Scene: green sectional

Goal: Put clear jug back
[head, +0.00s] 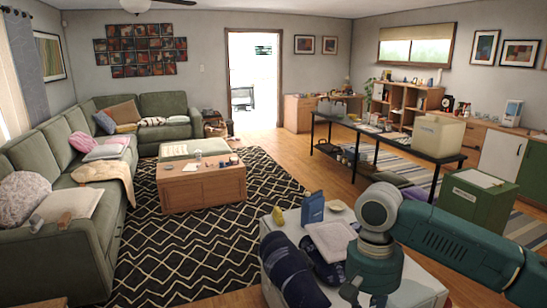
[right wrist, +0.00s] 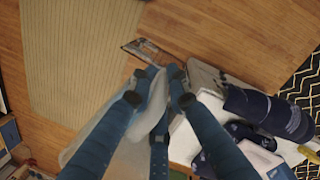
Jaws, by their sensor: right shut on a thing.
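My right gripper (right wrist: 160,78) points down in the right wrist view, its blue fingers close together. A pale, see-through thing (right wrist: 105,128), which looks like the clear jug, is between and behind the fingers. Its outline is mostly hidden, so I cannot tell its tilt. In the head view my right arm comes in from the right, and the wrist hangs over the near white table (head: 420,292). The gripper's fingers are mostly cut off at the bottom edge there, and I cannot make out the jug. My left gripper is not in view.
The white table bears a dark blue roll (head: 285,272), a blue carton (head: 313,208) and a pale folded cloth (head: 331,241). A long black table (head: 400,146) with a beige bin (head: 438,135) and a green box (head: 474,200) stand at right. Wooden floor (head: 300,165) lies between.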

